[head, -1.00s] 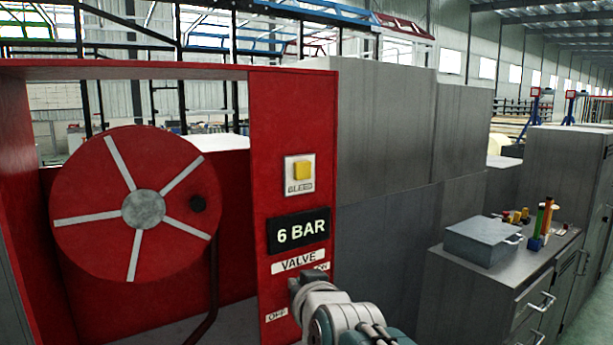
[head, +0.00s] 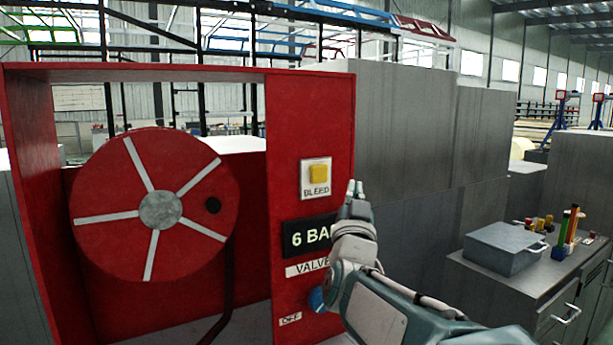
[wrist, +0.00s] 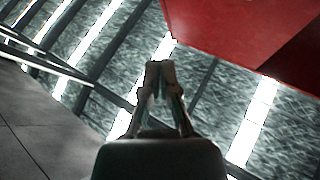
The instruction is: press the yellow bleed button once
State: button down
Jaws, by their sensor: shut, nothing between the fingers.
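The yellow bleed button (head: 318,174) sits on a white plate marked BLEED, on the red panel (head: 283,120) in the head view. My gripper (head: 354,187) is shut and empty, its fingertips pointing up. In the picture it lies to the right of the button and slightly lower, near the panel's right edge, apart from the button. In the wrist view my gripper (wrist: 160,68) shows closed fingers, with red cabinet at the upper right and no button visible.
Below the button are a black display (head: 301,236), partly covered by my arm, a VALVE label and a blue knob (head: 316,299). A red hose reel (head: 190,180) is at left. Grey cabinets (head: 400,120) stand to the right, beside a workbench with a grey case (head: 503,247).

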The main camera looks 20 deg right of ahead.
aim_at(325, 171)
jog(key=shift+w+a, duration=0.3)
jog(key=shift+w, duration=1.15)
jog(key=shift+w+a, duration=0.25)
jog(key=shift+w, duration=1.2)
jog(key=shift+w+a, duration=0.3)
jog(key=shift+w, duration=1.15)
jog(key=shift+w, duration=0.1)
jog(key=shift+w, duration=0.25)
jog(key=shift+w+a, duration=0.15)
jog(key=shift+w, duration=0.3)
jog(key=shift+s+d, duration=0.2)
jog(key=shift+s, duration=0.7)
